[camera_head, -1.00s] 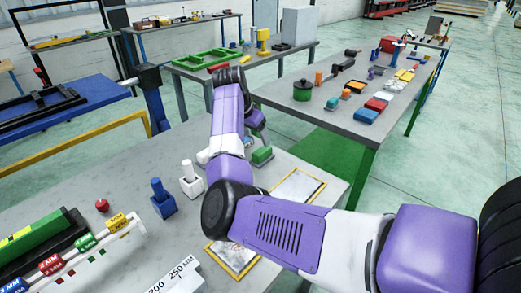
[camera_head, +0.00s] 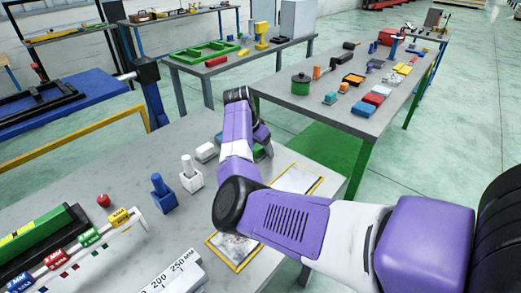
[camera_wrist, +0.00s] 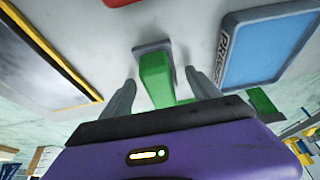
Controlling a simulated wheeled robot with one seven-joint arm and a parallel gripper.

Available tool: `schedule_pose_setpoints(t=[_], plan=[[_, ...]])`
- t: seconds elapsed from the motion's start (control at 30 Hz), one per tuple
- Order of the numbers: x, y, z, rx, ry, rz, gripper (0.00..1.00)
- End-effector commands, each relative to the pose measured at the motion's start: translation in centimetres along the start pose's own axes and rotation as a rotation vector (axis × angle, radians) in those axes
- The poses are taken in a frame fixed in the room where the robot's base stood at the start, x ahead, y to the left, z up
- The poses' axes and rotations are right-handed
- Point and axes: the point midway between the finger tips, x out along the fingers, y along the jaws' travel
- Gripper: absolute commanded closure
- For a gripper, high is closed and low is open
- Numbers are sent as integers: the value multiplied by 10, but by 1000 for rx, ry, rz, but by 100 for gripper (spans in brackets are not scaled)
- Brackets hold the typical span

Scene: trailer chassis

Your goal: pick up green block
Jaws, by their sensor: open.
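The green block (camera_wrist: 157,78) stands out from a grey base in the wrist view. My gripper (camera_wrist: 160,92) is open, with one grey finger on each side of the block and gaps visible between fingers and block. In the head view my gripper (camera_head: 262,138) is at the far side of the near grey table, and only a little of the green block (camera_head: 260,152) shows beside it; the rest is hidden by my arm.
A white block (camera_head: 206,152), a white holder (camera_head: 191,178) and a blue holder (camera_head: 162,194) stand left of my arm. A yellow-edged panel (camera_head: 298,180) lies to the right.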

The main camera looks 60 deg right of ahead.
Motion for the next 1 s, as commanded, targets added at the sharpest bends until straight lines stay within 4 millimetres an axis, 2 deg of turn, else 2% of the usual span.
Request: schedule_pose_setpoints(t=[0.13, 0.4, 0.5, 0.83, 1.0], plan=[[0, 0, 0, 0, 0, 0, 31], [0, 0, 0, 0, 1, -1, 84], [-1, 0, 0, 0, 1, -1, 100], [-4, -1, -2, 1, 2, -2, 100], [-18, -1, -8, 1, 3, -3, 100]])
